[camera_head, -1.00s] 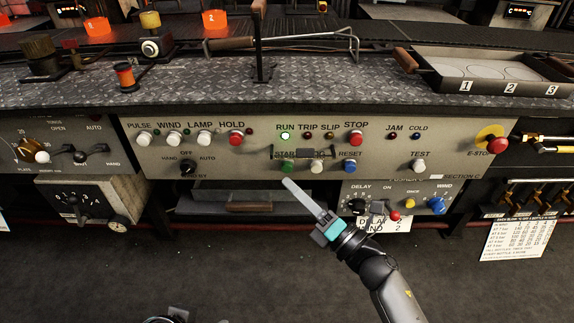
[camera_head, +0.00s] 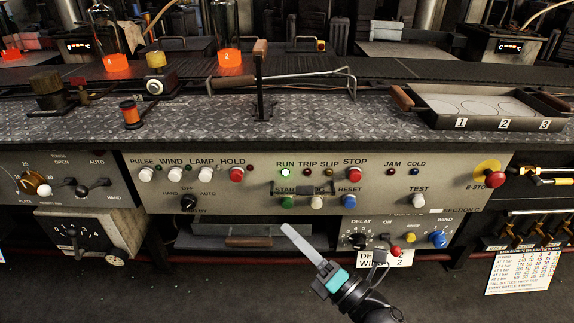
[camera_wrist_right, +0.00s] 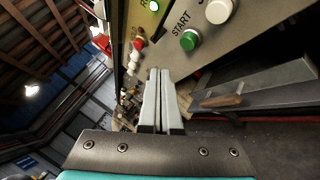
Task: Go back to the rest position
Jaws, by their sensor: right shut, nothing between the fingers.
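My right gripper (camera_head: 285,228) is in front of the control panel (camera_head: 260,187), a little below the green START button (camera_head: 287,202). Its two pale fingers are shut together with nothing between them. In the right wrist view the closed fingers (camera_wrist_right: 160,75) point past the START button (camera_wrist_right: 189,41), apart from it. A small dark bar partly covers the START label in the head view. The green RUN lamp (camera_head: 285,172) is lit. My left gripper does not show.
A diamond-plate bench (camera_head: 330,122) runs above the panel, with a numbered tray (camera_head: 432,121) at right and a spool (camera_head: 131,113) at left. Glowing bottles (camera_head: 229,58) stand on the conveyor behind. The E-STOP (camera_head: 488,178) sticks out at right. Dark floor lies open below.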

